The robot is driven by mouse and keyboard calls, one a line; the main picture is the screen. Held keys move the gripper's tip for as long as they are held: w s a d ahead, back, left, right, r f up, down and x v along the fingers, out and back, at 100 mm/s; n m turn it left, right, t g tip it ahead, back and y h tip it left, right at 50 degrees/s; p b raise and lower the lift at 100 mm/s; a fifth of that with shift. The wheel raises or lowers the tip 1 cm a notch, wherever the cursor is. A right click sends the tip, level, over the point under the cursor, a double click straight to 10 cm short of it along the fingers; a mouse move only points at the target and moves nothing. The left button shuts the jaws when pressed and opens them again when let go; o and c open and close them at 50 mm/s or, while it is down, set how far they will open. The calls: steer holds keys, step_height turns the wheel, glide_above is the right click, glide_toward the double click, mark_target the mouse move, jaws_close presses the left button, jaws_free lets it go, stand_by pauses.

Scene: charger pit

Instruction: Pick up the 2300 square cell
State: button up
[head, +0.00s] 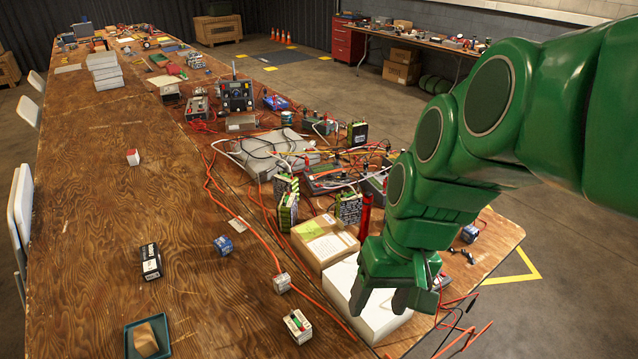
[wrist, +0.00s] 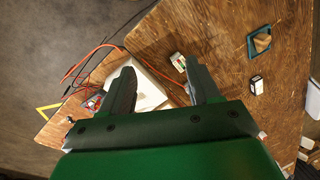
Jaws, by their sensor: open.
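Several small box-shaped cells stand on the wooden table; I cannot read 2300 on any. They are a white one with green and red on top (head: 298,326), a small white-grey one (head: 282,283), a blue one (head: 223,244), a black and white one (head: 151,262) and a white and red one (head: 133,157). My gripper (head: 380,298) is open and empty, above a white box at the table's right side. In the wrist view, my gripper (wrist: 160,85) has its fingers apart. The green-and-red-topped cell (wrist: 179,62) shows near the right finger, and the black and white one (wrist: 257,85) farther right.
The white box (head: 372,318) and a cardboard box (head: 325,243) stand beside the cells. Orange cables (head: 270,250) run along the table's middle, with meters and battery packs behind. A teal tray (head: 128,341) holds a tan object at front left. The table's left side is mostly clear.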

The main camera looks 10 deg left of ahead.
steer(key=w+f+n+h, duration=0.5)
steer(key=w+f, duration=0.2)
steer(key=w, duration=0.5)
steer(key=n+t+h, duration=0.6)
steer(key=n+h, duration=0.1)
steer(key=n, duration=0.5)
glide_above(275, 281)
steer(key=d, duration=0.9)
step_height(275, 281, down, 14)
steer(key=s+a+f+n+t, duration=0.1)
steer(key=a+f+n, duration=0.1)
steer(key=a+f, duration=0.1)
steer(key=s+a+f+n+t, duration=0.1)
steer(key=a+f+n, duration=0.1)
steer(key=a, duration=0.3)
steer(key=s+a+f+n+t+y, duration=0.1)
steer(key=a+f+n, duration=0.1)
steer(key=a+f, duration=0.2)
steer(key=shift+f+n+t, duration=0.2)
steer(key=shift+n+t, duration=0.1)
steer(key=shift+n, duration=0.1)
steer(key=shift+f+x, duration=0.15)
steer(key=shift+x, duration=1.8)
steer(key=shift+f+x, duration=0.15)
steer(key=shift+x, duration=1.8)
steer(key=shift+a, duration=0.2)
steer(key=shift+s, duration=0.1)
steer(key=c, duration=1.1)
steer(key=shift+c, duration=0.2)
